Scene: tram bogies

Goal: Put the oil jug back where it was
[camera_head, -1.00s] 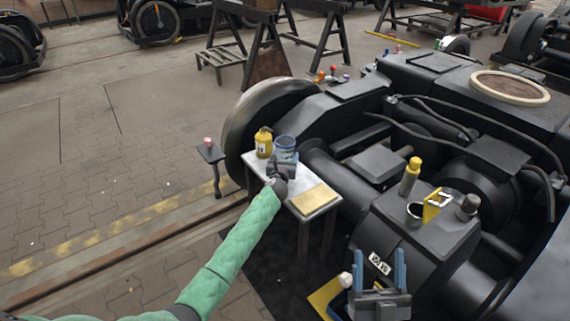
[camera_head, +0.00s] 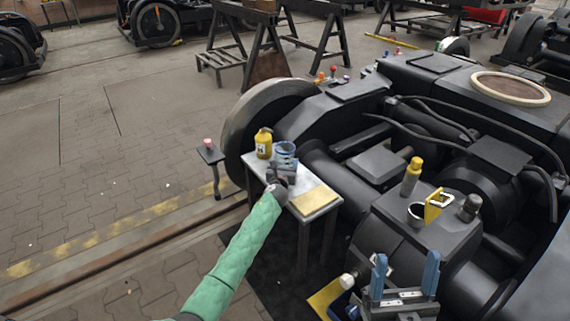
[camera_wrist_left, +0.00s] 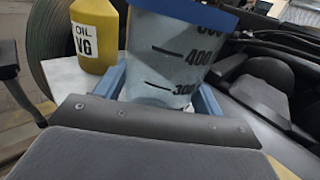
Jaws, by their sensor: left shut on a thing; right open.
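The oil jug (camera_head: 285,149) is a grey-blue measuring jug with a blue rim and dark graduation marks. My left gripper (camera_head: 283,170) is shut on it and holds it upright at the small white table (camera_head: 317,211). The jug also fills the middle of the left wrist view (camera_wrist_left: 170,62), between the blue fingers. I cannot tell whether its base touches the tabletop. A yellow oil bottle (camera_head: 264,144), labelled OIL, stands just left of the jug; it also shows in the wrist view (camera_wrist_left: 95,35). My right gripper (camera_head: 406,272) is open and empty at the lower right.
A tan pad (camera_head: 314,200) lies on the table's near end. A large wheel (camera_head: 245,125) and the black bogie (camera_head: 400,95) border the table. A yellow-capped bottle (camera_head: 411,178) and a dark cup (camera_head: 416,213) stand on the bogie. A small stand (camera_head: 211,155) is left of the wheel.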

